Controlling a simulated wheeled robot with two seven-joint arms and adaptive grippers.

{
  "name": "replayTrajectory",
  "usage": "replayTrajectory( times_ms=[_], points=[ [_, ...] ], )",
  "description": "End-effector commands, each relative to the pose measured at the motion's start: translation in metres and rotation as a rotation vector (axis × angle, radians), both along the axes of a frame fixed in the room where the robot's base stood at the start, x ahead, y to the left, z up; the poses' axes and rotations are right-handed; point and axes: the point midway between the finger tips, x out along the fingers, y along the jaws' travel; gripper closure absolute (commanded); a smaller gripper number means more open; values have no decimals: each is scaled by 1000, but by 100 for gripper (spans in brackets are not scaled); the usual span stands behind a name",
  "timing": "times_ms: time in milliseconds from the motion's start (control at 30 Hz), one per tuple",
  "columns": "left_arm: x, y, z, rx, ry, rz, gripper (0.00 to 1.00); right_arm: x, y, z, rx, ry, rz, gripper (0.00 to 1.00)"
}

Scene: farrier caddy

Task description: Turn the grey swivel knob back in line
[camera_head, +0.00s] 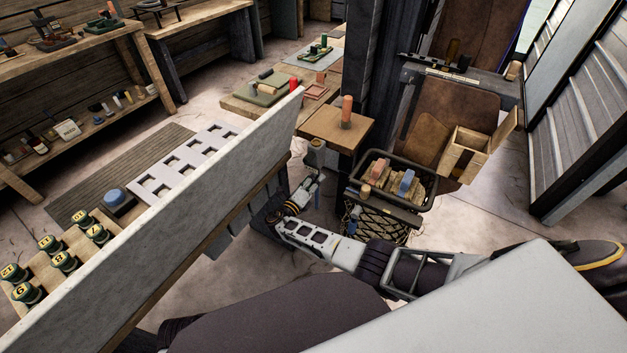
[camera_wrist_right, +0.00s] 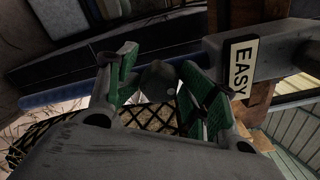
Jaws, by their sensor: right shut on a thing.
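The grey swivel knob (camera_wrist_right: 158,80) shows in the right wrist view as a small dark grey piece between the green finger pads. My right gripper (camera_wrist_right: 161,82) is shut on it, with one pad on each side. In the head view my right gripper (camera_head: 312,180) reaches up beside the hanging basket, just below a grey fitting (camera_head: 315,150); the knob itself is hard to make out there. A plate reading EASY (camera_wrist_right: 241,66) sits on a grey housing right of the fingers. The knob's exact angle is hard to tell. My left gripper is not in view.
A mesh basket with wooden blocks and brushes (camera_head: 398,178) hangs close to my right forearm. A wooden block with an orange-handled tool (camera_head: 346,112) stands behind the gripper. A long pale panel (camera_head: 190,215) stands to the left. A blue bar (camera_wrist_right: 60,96) crosses behind the fingers.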

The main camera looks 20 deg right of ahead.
Motion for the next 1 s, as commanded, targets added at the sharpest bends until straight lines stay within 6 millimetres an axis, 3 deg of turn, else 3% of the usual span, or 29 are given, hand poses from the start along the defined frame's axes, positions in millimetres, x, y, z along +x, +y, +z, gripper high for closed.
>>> replayTrajectory(
  times_ms=[600, 967, 1000],
  points=[
    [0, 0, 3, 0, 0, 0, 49, -1, -1, 2, -4, -3, -4, 56],
    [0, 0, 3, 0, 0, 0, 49, -1, -2, 2, -4, -3, -4, 100],
    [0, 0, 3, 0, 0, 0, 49, 0, -2, 2, -4, -3, -4, 63]
  ],
)
